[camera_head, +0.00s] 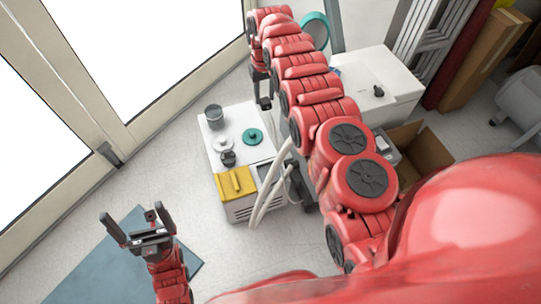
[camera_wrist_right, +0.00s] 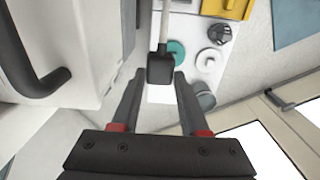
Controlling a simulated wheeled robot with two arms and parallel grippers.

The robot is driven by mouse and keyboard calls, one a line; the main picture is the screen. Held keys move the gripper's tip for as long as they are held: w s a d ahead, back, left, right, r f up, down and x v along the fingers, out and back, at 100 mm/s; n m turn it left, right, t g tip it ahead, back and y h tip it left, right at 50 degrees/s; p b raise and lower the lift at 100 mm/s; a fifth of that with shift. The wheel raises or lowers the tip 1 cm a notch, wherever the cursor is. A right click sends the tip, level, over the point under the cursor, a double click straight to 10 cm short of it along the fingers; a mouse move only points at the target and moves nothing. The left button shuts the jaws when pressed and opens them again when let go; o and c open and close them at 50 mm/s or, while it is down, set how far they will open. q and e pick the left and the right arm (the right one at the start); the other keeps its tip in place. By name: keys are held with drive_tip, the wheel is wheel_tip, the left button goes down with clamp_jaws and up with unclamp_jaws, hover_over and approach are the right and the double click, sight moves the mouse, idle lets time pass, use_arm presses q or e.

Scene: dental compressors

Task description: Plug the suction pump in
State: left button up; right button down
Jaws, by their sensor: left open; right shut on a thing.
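The suction pump appears to be the white boxy unit (camera_head: 241,140) on the floor, with a grey pot, a teal disc and a yellow part on top; part of it shows in the right wrist view (camera_wrist_right: 207,65). My right gripper (camera_wrist_right: 158,75) is shut on a black plug (camera_wrist_right: 160,69) at its fingertips. A pale cable (camera_wrist_right: 164,25) runs from the plug to the picture's top edge. In the head view the right gripper (camera_head: 264,88) is behind the pump, and the plug is hard to make out. My left gripper (camera_head: 132,212) is open and empty at lower left. I cannot make out a socket.
A white cabinet (camera_head: 398,82) stands right of my right arm, with an open cardboard box (camera_head: 425,150) in front of it. Pale hoses (camera_head: 268,195) hang at the pump's right side. Framed glass doors (camera_head: 120,130) line the left. A blue mat (camera_head: 95,265) lies under my left gripper.

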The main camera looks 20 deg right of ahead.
drive_tip(key=shift+s+d+f, duration=0.1)
drive_tip(key=shift+s, duration=0.1)
drive_tip(key=shift+w+f, duration=0.15)
drive_tip(key=shift+f, duration=0.1)
drive_tip(key=shift+s+f+p, duration=0.25)
drive_tip(key=shift+f+p, duration=0.15)
drive_tip(key=shift+p, duration=0.1)
drive_tip(key=shift+f, duration=0.3)
drive_tip(key=shift+w, duration=0.1)
